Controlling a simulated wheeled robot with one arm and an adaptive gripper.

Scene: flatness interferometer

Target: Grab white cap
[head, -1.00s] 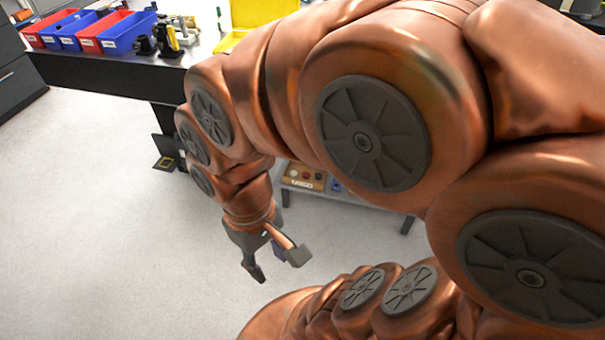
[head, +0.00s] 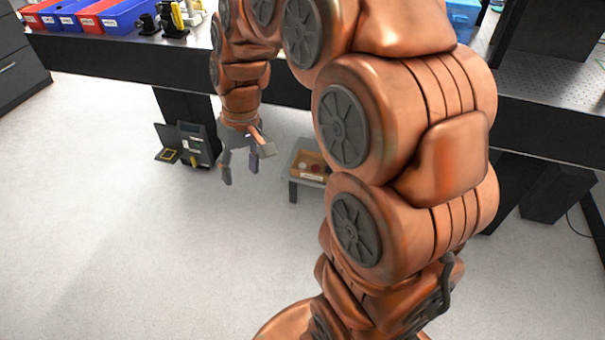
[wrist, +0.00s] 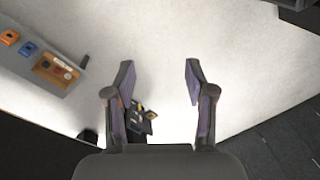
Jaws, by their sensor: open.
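My gripper (head: 241,170) points down with its fingers apart and empty, above the open floor left of a low grey table. It also shows in the wrist view (wrist: 159,68), with only floor between the fingertips. A small wooden tray (head: 318,171) with small round pieces sits on the low table, partly hidden behind my arm. The tray shows in the wrist view (wrist: 40,71) at the upper left, away from the fingers. One pale round piece in it may be the white cap, but it is too small to be sure.
The low grey table (head: 293,187) also holds an orange block (wrist: 10,37) and a blue block (wrist: 27,48). A dark box-like object (head: 190,143) stands on the floor by a leg of the black workbench (head: 110,64). Blue and red bins (head: 105,14) stand on the bench. The floor in front is clear.

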